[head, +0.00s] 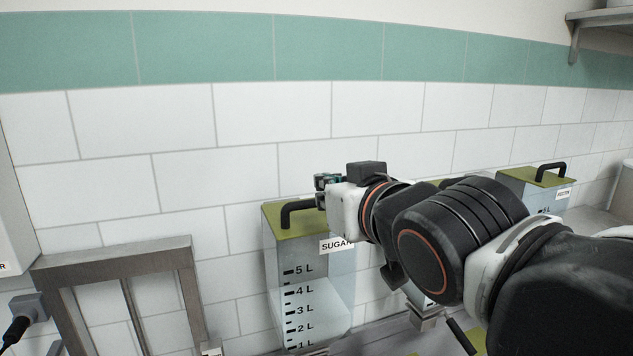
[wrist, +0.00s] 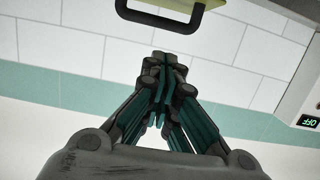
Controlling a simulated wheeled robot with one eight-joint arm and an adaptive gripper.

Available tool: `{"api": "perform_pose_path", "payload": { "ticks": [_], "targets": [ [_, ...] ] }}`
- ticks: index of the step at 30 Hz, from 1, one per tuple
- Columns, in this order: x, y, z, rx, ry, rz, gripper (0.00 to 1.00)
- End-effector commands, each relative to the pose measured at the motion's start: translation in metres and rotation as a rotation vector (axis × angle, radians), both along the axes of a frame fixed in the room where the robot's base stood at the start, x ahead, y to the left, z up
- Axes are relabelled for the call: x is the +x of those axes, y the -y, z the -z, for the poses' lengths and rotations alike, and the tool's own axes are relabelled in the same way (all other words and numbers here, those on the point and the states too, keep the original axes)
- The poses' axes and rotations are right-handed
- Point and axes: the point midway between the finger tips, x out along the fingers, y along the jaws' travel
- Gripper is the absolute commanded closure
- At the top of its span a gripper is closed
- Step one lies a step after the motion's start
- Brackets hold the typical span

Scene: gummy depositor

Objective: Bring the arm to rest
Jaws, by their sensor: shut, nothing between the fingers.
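My arm reaches across the right half of the head view, and my gripper (head: 327,188) is at its far end, in front of the wall. It is beside the black handle and green lid of the sugar container (head: 285,262); I cannot tell whether it touches them. In the wrist view, the fingers of my gripper (wrist: 166,62) are closed together with nothing between them. A black handle (wrist: 160,18) shows beyond the fingertips at the top edge, with a gap in the picture between them.
A second green-lidded container (head: 535,186) stands at the right. A metal frame (head: 115,255) is at the lower left. A wall shelf (head: 600,18) is at the upper right. A box with an "OFF" display (wrist: 306,100) shows at the right of the wrist view.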

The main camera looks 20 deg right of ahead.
Motion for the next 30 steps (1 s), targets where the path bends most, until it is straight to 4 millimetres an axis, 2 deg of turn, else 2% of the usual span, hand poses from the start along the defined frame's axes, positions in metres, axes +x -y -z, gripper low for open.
{"api": "perform_pose_path", "payload": {
  "ticks": [4,12,14,16,17,20,24,30],
  "targets": [
    [-0.012,0.000,0.002,0.001,0.000,-0.001,1.00],
    [-0.017,0.000,0.004,0.000,-0.002,0.000,1.00],
    [-0.016,0.001,0.012,0.000,-0.010,0.003,1.00],
    [-0.015,0.002,0.031,0.000,-0.031,0.009,1.00],
    [-0.014,0.004,0.044,0.000,-0.046,0.013,1.00],
    [-0.012,0.008,0.097,-0.003,-0.111,0.028,1.00],
    [-0.014,0.014,0.183,-0.006,-0.226,0.048,1.00],
    [-0.024,0.018,0.302,-0.006,-0.395,0.058,1.00]
  ]
}}
